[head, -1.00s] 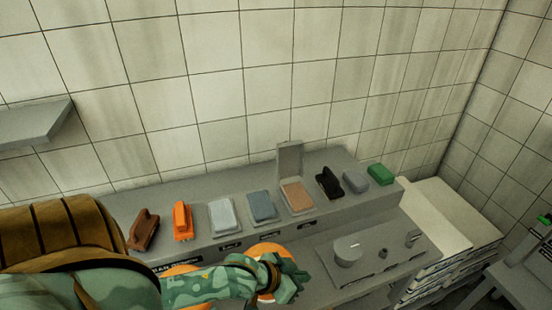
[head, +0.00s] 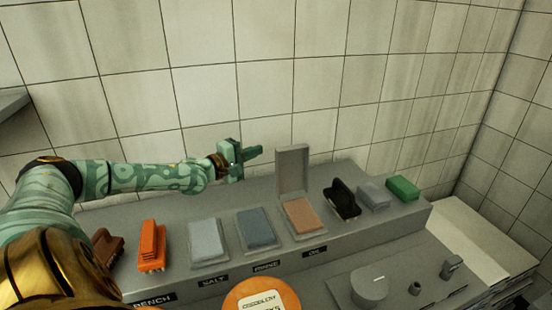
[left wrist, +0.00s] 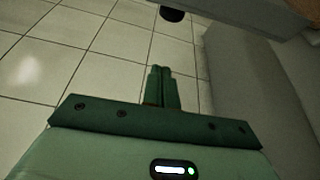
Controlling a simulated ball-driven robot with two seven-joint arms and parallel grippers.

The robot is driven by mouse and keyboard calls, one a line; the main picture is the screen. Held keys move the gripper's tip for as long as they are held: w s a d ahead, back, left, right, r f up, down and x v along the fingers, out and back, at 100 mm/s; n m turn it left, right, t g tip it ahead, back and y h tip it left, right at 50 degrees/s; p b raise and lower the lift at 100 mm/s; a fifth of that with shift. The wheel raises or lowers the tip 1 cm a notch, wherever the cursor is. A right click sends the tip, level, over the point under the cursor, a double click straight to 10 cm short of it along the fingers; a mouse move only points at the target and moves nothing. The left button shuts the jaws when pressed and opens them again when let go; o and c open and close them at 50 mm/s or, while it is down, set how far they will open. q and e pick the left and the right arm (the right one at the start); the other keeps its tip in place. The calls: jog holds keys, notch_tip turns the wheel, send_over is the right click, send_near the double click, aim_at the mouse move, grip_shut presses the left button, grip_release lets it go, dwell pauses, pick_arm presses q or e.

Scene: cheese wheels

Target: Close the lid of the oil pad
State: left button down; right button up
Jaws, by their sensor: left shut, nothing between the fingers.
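The oil pad (head: 303,215) is a tan pad in a grey tray on the raised shelf, above a label reading OIL. Its grey lid (head: 292,170) stands open and upright at the pad's back edge. My left gripper (head: 252,154) is shut and empty, to the left of the lid and near its upper part, with a small gap between them. Its closed green fingers (left wrist: 162,88) also show in the left wrist view, with tiled wall beyond. My right gripper is not in view.
Left of the oil pad are a blue-grey pad (head: 257,229), a pale pad (head: 208,242) and orange (head: 151,246) and brown brushes. Right of it stand a black brush (head: 342,198), a grey block (head: 373,194) and a green block (head: 403,188). The tiled wall is close behind.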

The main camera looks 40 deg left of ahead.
aim_at(276, 152)
pick_arm(q)
jog(key=w+d+p, duration=0.2)
jog(key=w+d, duration=0.2)
jog(key=shift+d, duration=0.25)
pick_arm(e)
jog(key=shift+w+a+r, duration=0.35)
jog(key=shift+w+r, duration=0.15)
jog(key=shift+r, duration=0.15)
pick_arm(q)
jog(key=shift+w, duration=0.1)
